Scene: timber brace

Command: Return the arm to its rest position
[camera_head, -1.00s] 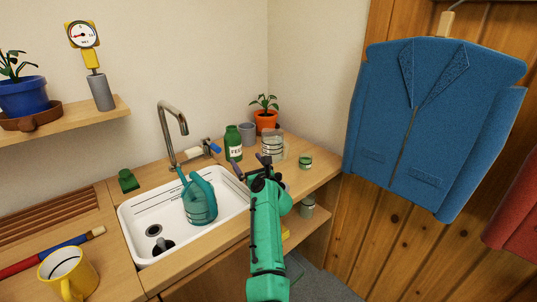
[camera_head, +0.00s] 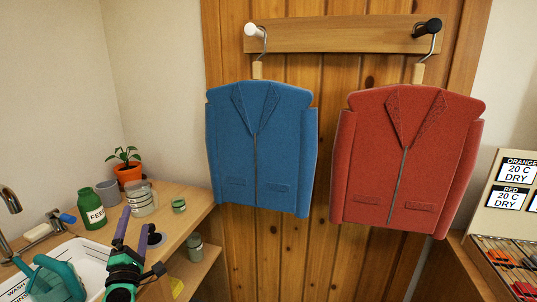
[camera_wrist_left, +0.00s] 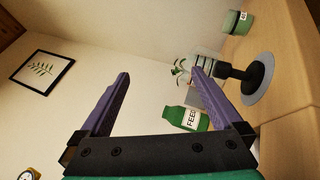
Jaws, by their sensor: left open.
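My left gripper (camera_head: 134,226) is at the lower left of the head view, over the wooden counter beside the sink. Its purple fingers are apart, and nothing shows between them. In the left wrist view the gripper (camera_wrist_left: 160,74) also stands open, with wall behind the gap. A black-stemmed piece with a grey disc (camera_wrist_left: 258,80) shows by the right finger, against the counter; whether they touch cannot be told. The green FEED bottle (camera_head: 90,209) stands on the counter left of the fingers. My right gripper is not in view.
A glass jar (camera_head: 142,198), small green tin (camera_head: 179,205) and potted plant (camera_head: 128,172) stand on the counter (camera_head: 192,193). The teal watering can (camera_head: 50,280) is at the sink. Blue jacket (camera_head: 260,150) and red jacket (camera_head: 408,155) hang from a peg rail (camera_head: 340,34).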

